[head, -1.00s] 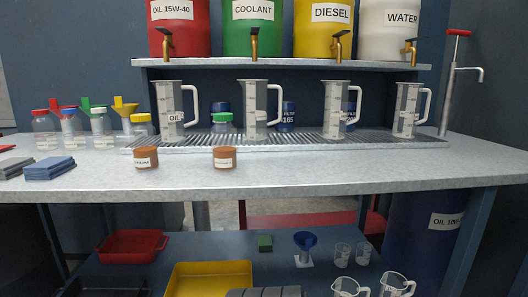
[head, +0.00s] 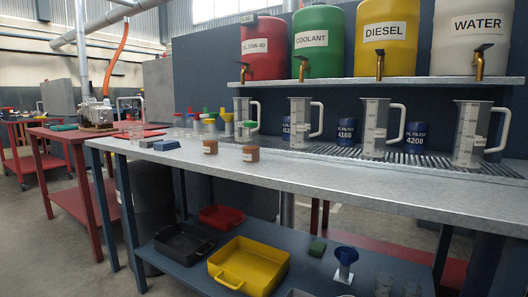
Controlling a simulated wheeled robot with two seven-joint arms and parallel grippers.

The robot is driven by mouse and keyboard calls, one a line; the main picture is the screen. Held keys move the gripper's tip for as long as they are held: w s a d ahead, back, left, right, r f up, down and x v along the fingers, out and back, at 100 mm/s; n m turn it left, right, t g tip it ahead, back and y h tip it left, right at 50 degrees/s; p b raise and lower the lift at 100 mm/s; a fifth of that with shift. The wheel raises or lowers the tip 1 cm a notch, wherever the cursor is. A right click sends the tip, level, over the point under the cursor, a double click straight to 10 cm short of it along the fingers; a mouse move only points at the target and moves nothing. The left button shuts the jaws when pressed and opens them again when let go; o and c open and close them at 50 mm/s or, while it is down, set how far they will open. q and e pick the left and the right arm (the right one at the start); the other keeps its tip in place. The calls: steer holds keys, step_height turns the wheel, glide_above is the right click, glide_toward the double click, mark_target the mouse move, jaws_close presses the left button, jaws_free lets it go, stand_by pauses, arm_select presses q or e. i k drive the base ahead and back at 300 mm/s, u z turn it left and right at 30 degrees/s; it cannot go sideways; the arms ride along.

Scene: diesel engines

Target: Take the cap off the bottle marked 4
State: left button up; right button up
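Several small clear bottles with coloured caps or funnels stand at the left part of the grey workbench (head: 330,180). Among them are a bottle with a yellow top (head: 227,127) and a bottle with a green cap (head: 246,130). Their labels are too small to read, so I cannot tell which is marked 4. Neither of my grippers is in the head view.
Two brown jars (head: 210,147) (head: 250,153) stand near the bench's front edge, with blue cloths (head: 166,145) to their left. Clear jugs (head: 374,128) stand on the grating under the drums. The lower shelf holds a yellow tray (head: 248,265). A red table (head: 70,133) is at left.

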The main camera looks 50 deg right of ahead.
mark_target(251, 136)
steer(key=z, duration=1.25)
